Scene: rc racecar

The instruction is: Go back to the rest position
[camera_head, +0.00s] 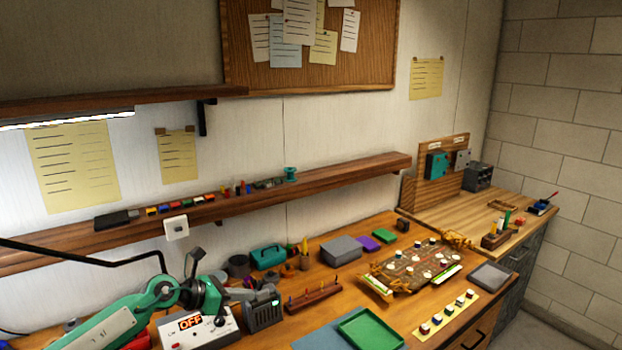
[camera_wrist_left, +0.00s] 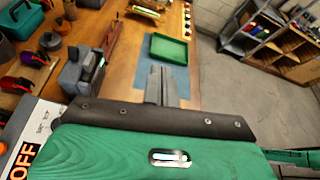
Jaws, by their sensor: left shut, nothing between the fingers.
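My left arm, green and grey, comes in from the lower left in the head view, over the left part of the workbench. My left gripper (camera_head: 238,294) is beside the grey box with the small green display and above the white unit with the OFF display (camera_head: 190,323). In the left wrist view its grey fingers (camera_wrist_left: 160,86) are together, with nothing between them, and point towards the green tray (camera_wrist_left: 169,49). My right gripper shows in neither view.
The green tray (camera_head: 371,331) lies on a blue mat at the bench front. The grey box with the display (camera_head: 263,312) stands close to my left gripper. A wooden shelf (camera_head: 330,177) runs along the wall.

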